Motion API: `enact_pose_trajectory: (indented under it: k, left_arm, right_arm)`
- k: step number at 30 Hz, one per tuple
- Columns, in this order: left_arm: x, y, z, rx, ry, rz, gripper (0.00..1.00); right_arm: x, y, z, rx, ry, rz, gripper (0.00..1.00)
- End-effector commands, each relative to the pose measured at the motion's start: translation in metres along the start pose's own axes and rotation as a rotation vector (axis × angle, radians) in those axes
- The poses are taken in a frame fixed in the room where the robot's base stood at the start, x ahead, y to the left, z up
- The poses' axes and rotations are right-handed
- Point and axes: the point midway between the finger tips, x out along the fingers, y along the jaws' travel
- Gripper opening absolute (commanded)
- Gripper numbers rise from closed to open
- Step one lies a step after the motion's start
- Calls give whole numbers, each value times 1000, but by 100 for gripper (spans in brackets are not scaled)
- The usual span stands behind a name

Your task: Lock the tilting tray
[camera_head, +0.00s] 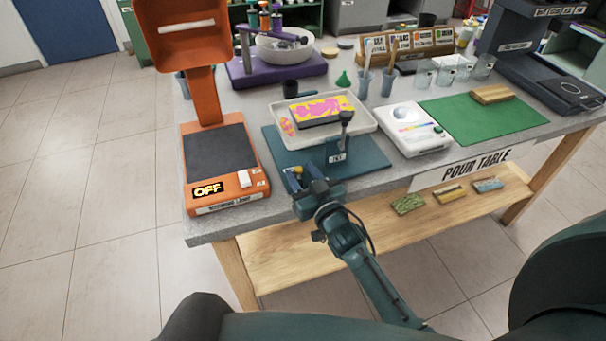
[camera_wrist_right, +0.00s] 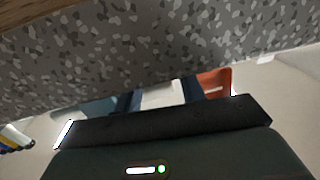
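The tilting tray (camera_head: 367,123) is a shallow white tray on a teal base (camera_head: 372,160) near the table's front edge. A pink and yellow panel (camera_head: 322,107) lies in it. An upright lever (camera_head: 344,133) with a black knob and a small label stands at the tray's front. I cannot read the lock's state. My right gripper (camera_head: 293,178) is at the front edge of the table, left of the lever and apart from it. Its blue fingers look spread and empty; they are partly hidden in the right wrist view. My left gripper is not in view.
An orange lamp unit (camera_head: 239,198) marked OFF stands left. A white round-dial device (camera_head: 412,140) and a green mat (camera_head: 490,118) lie right. Cups and bottles stand behind. The speckled table edge (camera_wrist_right: 160,50) fills much of the right wrist view.

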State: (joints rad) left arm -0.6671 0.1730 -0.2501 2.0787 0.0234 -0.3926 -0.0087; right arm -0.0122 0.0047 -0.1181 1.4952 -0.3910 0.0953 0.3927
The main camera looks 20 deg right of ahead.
Motion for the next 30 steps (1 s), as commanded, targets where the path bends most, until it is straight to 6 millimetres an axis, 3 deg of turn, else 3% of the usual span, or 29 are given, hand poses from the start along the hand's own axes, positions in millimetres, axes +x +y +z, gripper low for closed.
enact_pose_trajectory:
  k: [4, 18, 30]
  left_arm:
    - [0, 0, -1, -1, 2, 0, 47]
    - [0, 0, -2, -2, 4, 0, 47]
    - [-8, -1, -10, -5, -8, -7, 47]
  right_arm:
    - [0, 0, 0, 0, 0, 0, 40]
    - [0, 0, 0, 0, 0, 0, 1]
    - [2, 0, -4, -9, 1, -124, 0]
